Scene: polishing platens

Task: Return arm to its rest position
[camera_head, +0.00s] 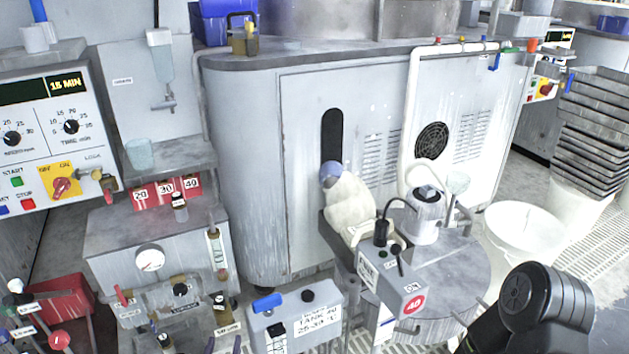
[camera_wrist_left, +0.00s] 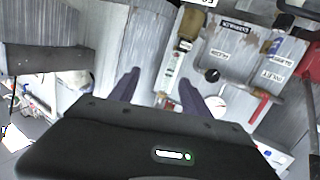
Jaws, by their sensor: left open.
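My left gripper (camera_wrist_left: 158,80) shows in the left wrist view. Its two dark fingers stand apart with nothing between them. Beyond the fingers is a grey unit (camera_wrist_left: 150,40) with a labelled panel, a black knob (camera_wrist_left: 211,75) and a red handle (camera_wrist_left: 259,107). My right gripper is not in view.
A grey cabinet with a gauge (camera_head: 149,257) stands at left, beside a control box (camera_head: 300,318). A round grey stand (camera_head: 455,270) carries a small device. A white bucket (camera_head: 523,240) and stacked trays (camera_head: 600,130) stand at right. The front is crowded.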

